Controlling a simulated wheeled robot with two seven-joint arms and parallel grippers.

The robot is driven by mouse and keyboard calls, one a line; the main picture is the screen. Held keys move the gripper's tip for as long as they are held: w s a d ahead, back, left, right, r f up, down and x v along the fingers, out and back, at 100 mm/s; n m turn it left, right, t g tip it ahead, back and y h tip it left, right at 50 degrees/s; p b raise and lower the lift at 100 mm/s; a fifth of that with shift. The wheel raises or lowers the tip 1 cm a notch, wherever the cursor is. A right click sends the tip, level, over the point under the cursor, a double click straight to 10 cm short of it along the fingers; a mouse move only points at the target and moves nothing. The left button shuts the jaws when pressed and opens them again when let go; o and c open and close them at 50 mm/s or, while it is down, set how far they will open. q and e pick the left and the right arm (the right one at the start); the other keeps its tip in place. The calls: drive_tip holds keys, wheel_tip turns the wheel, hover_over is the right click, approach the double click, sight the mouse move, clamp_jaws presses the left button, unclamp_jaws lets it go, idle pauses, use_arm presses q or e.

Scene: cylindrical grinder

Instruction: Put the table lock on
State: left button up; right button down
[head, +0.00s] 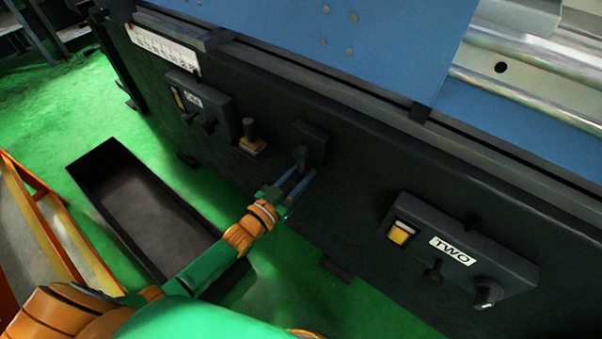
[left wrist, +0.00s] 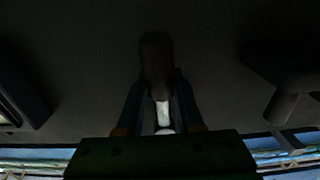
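The lever that I take for the table lock sits at a dark square block (head: 312,140) on the black front of the machine. My left gripper (head: 301,180) reaches up to this block from below left, its two fingers apart. In the left wrist view, a dark rounded handle (left wrist: 156,58) stands between the fingertips of my left gripper (left wrist: 160,82), with a pale stub (left wrist: 163,112) below it. The fingers lie close on both sides of the handle. Whether they press on it is too dark to tell. My right gripper is not in view.
A small lever with a tan base (head: 251,143) and a control box (head: 197,108) are left of the block. A box marked TWO (head: 455,250) is to the right. A dark open trough (head: 140,205) stands on the green floor, and orange framing (head: 50,225) is at the left.

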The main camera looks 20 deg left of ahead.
use_arm(q)
clamp_jaws()
idle(1.1)
